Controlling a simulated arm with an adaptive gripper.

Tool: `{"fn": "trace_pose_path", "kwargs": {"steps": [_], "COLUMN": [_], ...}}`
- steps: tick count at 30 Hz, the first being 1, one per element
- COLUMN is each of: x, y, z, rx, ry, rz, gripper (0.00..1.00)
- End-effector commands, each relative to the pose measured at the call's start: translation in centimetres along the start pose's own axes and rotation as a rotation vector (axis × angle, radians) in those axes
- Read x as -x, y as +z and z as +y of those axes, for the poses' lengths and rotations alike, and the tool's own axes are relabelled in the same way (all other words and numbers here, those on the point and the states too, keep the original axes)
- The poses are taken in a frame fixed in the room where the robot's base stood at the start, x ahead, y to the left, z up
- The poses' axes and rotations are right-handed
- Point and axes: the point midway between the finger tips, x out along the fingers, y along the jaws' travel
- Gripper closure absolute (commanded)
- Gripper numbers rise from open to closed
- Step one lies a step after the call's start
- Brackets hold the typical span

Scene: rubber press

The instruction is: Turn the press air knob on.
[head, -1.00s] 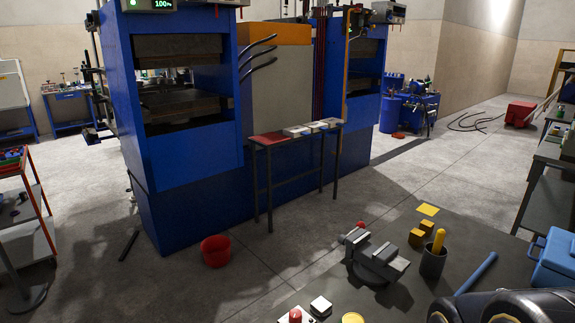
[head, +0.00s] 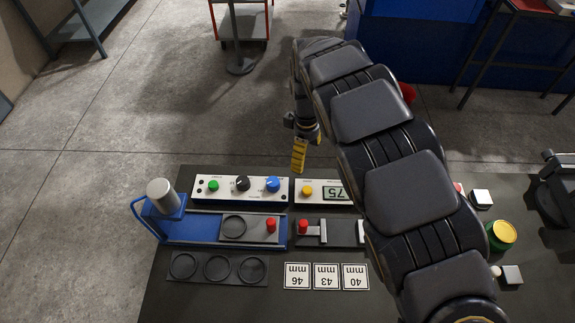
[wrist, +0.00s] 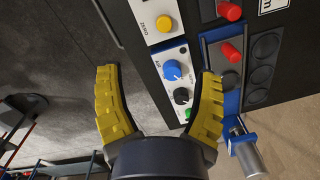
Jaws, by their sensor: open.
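The blue air knob (head: 272,184) sits at the right end of a white control panel (head: 222,197), beside a black knob (head: 242,184) and a green button (head: 213,186). In the wrist view the blue knob (wrist: 171,71) has a label beside it that seems to read AIR. My gripper (head: 299,155) is above the back edge of the bench, a little right of the blue knob and apart from it. In the wrist view my gripper (wrist: 158,77) has its yellow fingers spread wide, with nothing held; the blue knob shows between them, farther off.
A second panel (head: 318,203) with a yellow button and a display reading 75 stands to the right. In front are a blue press fixture (head: 190,229) with a grey cylinder (head: 162,194), red handles, a ring tray (head: 217,279) and number cards (head: 327,277). My arm hides part of the bench.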

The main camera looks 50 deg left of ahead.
Motion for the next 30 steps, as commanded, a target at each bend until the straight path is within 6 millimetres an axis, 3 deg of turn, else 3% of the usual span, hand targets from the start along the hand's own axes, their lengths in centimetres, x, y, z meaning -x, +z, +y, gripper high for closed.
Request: {"fn": "trace_pose_path", "kwargs": {"steps": [1, 3, 7, 14, 25, 30], "x": [-1.3, -2.3, -3.2, -4.8, -10.4, -11.2], "y": [-2.5, -4.8, -7.0, -7.3, -7.5, -7.5], "z": [-0.8, -1.8, -2.8, -3.0, -3.2, -3.2], "rx": [0.079, 0.160, 0.238, 0.248, 0.245, 0.245], "ry": [-0.011, -0.018, -0.023, -0.027, -0.028, -0.025], "rz": [0.016, 0.032, 0.053, 0.054, 0.054, 0.054], "gripper": [0.34, 0.34, 0.34, 0.34, 0.34, 0.34]}}
